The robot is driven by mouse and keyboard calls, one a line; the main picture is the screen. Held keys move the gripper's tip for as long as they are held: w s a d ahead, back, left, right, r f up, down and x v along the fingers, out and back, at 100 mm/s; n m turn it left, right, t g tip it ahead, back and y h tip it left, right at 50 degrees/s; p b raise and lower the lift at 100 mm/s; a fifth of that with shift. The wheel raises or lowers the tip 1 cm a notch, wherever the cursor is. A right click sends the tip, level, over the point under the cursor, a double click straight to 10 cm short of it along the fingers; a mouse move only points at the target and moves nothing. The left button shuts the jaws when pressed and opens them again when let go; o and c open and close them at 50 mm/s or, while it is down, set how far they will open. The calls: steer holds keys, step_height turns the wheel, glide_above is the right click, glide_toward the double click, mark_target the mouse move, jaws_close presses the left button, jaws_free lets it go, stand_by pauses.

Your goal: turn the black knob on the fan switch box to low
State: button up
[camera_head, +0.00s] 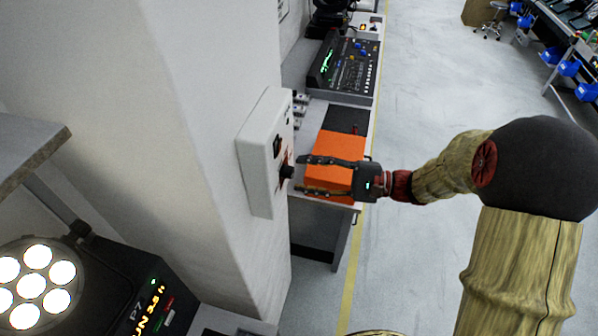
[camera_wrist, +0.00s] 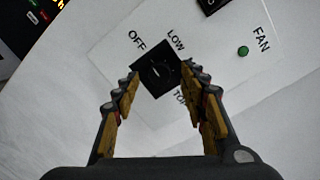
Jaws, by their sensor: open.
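The fan switch box (camera_head: 255,165) is a pale box on the side of the white pillar. Its black knob (camera_head: 287,171) sticks out to the right, just left of my gripper (camera_head: 303,174). In the wrist view the square-looking knob (camera_wrist: 158,72) sits just beyond and between the fingertips of my open gripper (camera_wrist: 159,80). I cannot tell whether they touch it. The labels OFF, LOW and FAN show on the box face, and another label below the knob is partly hidden by a finger. The knob's pointer is too faint to read surely.
A green round light (camera_wrist: 243,51) is beside FAN. An orange case (camera_head: 335,150) lies on the bench behind my gripper, with a mixing console (camera_head: 345,65) farther back. A lit par can (camera_head: 35,285) stands at the lower left.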

mark_target(289, 172)
steer(key=shift+x, duration=1.15)
steer(key=shift+c, duration=1.2)
jaws_close()
